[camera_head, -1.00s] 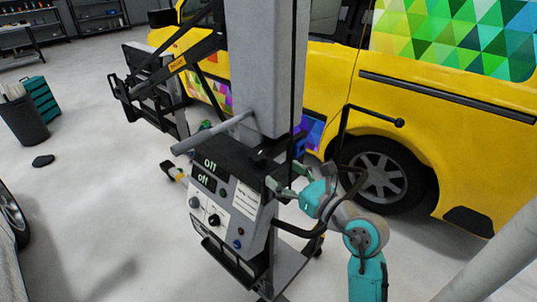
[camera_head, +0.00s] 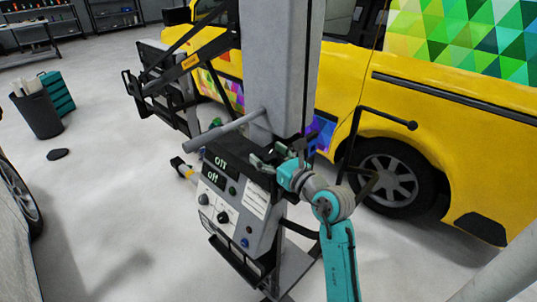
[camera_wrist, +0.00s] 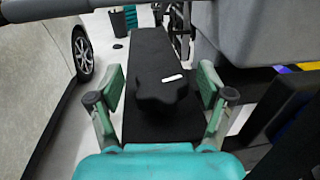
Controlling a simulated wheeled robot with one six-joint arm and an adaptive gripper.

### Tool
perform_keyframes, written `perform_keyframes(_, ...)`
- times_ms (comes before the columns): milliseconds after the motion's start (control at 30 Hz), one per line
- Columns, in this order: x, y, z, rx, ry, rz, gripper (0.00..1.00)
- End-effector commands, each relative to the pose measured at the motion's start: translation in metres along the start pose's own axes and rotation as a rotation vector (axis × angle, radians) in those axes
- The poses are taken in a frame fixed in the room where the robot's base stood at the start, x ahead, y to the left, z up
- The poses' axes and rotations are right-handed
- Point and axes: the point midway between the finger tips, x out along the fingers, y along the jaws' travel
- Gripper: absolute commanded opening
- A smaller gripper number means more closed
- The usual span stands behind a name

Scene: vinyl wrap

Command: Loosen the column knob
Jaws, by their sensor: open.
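The column knob (camera_wrist: 163,92) is a black lobed knob with a short white mark, in the middle of the wrist view above the black top of the control unit. My gripper (camera_wrist: 159,92) is open, with one green-padded finger on each side of the knob and a visible gap on both sides. In the head view my gripper (camera_head: 268,159) is at the foot of the grey column (camera_head: 280,70), over the back of the control unit (camera_head: 235,195). The knob cannot be made out clearly there. I cannot tell how far above or below the knob the fingertips are.
A grey bar (camera_head: 223,132) sticks out from the column and also crosses the top of the wrist view (camera_wrist: 60,8). A yellow van (camera_head: 440,140) with coloured triangles stands behind. A bin (camera_head: 38,115) and teal drawers (camera_head: 58,93) stand at left on open floor.

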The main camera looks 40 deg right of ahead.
Motion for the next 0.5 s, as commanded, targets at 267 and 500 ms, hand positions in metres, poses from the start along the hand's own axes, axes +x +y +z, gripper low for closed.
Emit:
perform_keyframes(267, -0.0003, 0.0000, -0.0001, 0.000, 0.000, 0.000, 0.51)
perform_keyframes(500, -0.0003, -0.0001, -0.0001, 0.000, 0.000, 0.001, 0.18)
